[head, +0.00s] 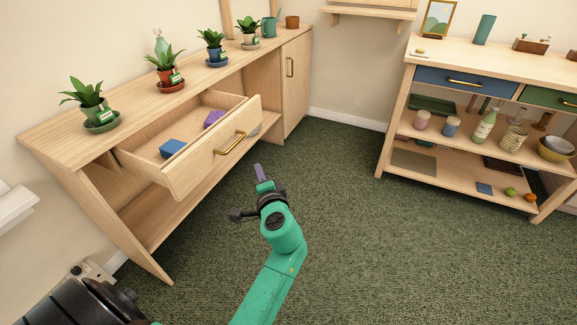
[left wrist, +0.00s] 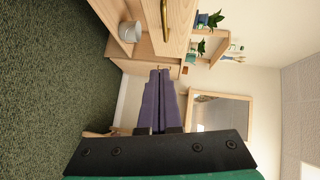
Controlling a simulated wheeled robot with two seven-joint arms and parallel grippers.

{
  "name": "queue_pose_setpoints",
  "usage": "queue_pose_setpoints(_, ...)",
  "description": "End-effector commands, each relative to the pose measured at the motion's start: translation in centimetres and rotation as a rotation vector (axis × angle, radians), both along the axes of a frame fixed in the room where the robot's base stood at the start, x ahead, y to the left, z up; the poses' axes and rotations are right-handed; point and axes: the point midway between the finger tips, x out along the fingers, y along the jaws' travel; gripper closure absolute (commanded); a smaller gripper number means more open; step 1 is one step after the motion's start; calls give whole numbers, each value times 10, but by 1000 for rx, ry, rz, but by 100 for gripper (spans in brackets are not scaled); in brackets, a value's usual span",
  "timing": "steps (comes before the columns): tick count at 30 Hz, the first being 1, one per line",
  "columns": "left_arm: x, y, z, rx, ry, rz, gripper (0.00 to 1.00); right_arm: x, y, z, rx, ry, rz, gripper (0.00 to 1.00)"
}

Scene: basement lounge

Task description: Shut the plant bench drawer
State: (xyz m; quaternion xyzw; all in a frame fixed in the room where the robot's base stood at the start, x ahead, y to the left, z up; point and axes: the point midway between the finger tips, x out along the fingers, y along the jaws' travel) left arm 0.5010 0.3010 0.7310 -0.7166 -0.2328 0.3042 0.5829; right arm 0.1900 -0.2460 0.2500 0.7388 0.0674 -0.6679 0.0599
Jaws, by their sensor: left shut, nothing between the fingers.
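The plant bench (head: 206,82) stands along the left wall with several potted plants on its top. Its wooden drawer (head: 190,182) is pulled open toward the room, with a brass handle (head: 231,143) on its front. A blue box (head: 172,149) and a purple item (head: 214,117) lie inside. My left gripper (head: 261,172) is just off the drawer front, low and to the right of the handle, apart from it. Its purple fingers (left wrist: 160,100) are together and empty in the left wrist view, where the handle (left wrist: 165,14) shows at the top. My right gripper is not in view.
A second shelf unit (head: 490,72) with a blue drawer, a green drawer and several jars and bowls stands at the right. The bench's cabinet door (head: 295,80) is shut. Green carpet (head: 350,220) between the two units is clear.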

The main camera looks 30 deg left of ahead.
Motion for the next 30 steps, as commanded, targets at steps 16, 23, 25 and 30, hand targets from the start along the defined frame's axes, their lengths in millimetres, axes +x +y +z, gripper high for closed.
queue_pose_setpoints(16, 60, 66, -2, 21, -16, 16, 100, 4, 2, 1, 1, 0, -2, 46)
queue_pose_setpoints(23, 67, 103, -9, 20, -14, 16, 100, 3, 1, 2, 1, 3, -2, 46)
queue_pose_setpoints(25, 67, 109, -11, 19, -14, 15, 100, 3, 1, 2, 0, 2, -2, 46)
queue_pose_setpoints(30, 67, 113, -12, 18, -15, 15, 100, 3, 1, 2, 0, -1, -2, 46)
